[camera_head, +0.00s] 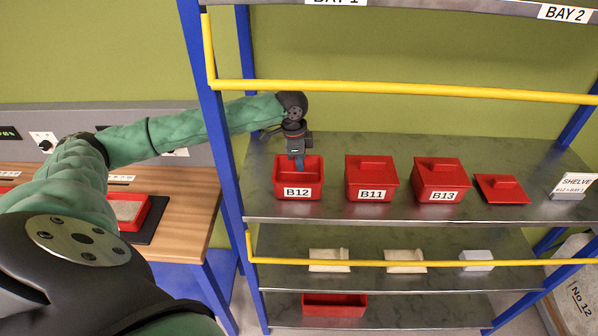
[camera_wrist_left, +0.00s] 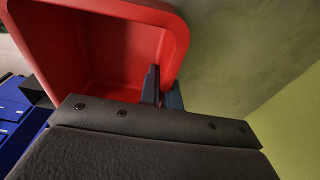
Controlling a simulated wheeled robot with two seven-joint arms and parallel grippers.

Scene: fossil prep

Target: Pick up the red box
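The open red box labelled B12 (camera_head: 285,179) sits on the upper grey shelf at its left end, without a lid. My left gripper (camera_head: 299,162) reaches down to the box's back side from above. In the left wrist view the red box (camera_wrist_left: 110,50) is open and empty where it shows. There the two dark fingers (camera_wrist_left: 162,92) are close together, one inside the box and one outside, with the wall between them; they look shut on it. The fingertips are partly hidden in the head view. My right gripper is not in view.
Lidded red boxes B11 (camera_head: 371,178) and B13 (camera_head: 440,180) stand to the right, beside a loose red lid (camera_head: 501,189) and a sign (camera_head: 571,187). A yellow bar (camera_head: 400,90) crosses above. The blue upright (camera_head: 215,110) is close to my arm. A red tray (camera_head: 335,305) lies lower.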

